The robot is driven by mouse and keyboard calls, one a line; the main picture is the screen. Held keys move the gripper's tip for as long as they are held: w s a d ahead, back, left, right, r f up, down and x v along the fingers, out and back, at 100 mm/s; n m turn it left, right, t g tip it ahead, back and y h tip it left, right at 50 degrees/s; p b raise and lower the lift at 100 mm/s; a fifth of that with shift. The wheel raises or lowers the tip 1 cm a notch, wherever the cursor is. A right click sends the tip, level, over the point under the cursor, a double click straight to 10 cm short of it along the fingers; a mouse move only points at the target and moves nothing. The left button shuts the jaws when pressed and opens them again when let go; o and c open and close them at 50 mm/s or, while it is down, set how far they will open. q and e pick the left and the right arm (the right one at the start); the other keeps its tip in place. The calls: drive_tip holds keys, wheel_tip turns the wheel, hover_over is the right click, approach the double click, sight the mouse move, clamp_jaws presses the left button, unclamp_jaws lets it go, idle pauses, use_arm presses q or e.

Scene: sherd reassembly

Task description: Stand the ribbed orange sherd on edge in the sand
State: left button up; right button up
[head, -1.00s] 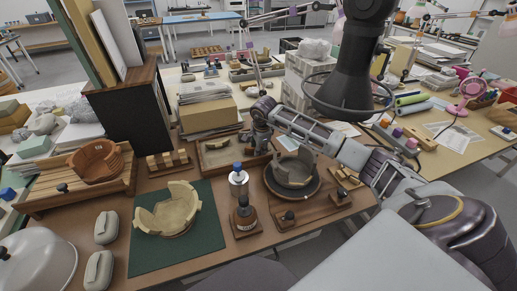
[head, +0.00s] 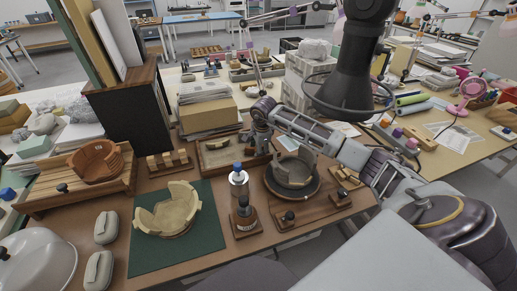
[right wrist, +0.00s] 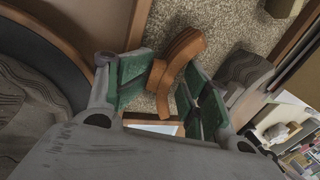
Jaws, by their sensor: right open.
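The ribbed orange sherd (right wrist: 174,66) shows in the right wrist view as a curved piece against the grainy sand (right wrist: 222,22). It lies between the green-padded fingers of my right gripper (right wrist: 160,80), which is open around it. Whether the pads touch it, and whether it stands by itself, I cannot tell. In the head view my right gripper (head: 258,143) is at the right end of the sand tray (head: 215,160) and hides the sherd. My left gripper is not in view.
A dark turntable with a grey pot (head: 292,174) stands right of the tray. A blue-capped bottle (head: 238,185) stands in front. A partly built tan bowl (head: 170,212) sits on a green mat (head: 205,250). A wooden rack holds an orange bowl (head: 96,162) at left.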

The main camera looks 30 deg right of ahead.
drive_tip(key=v, duration=1.2)
idle(1.1)
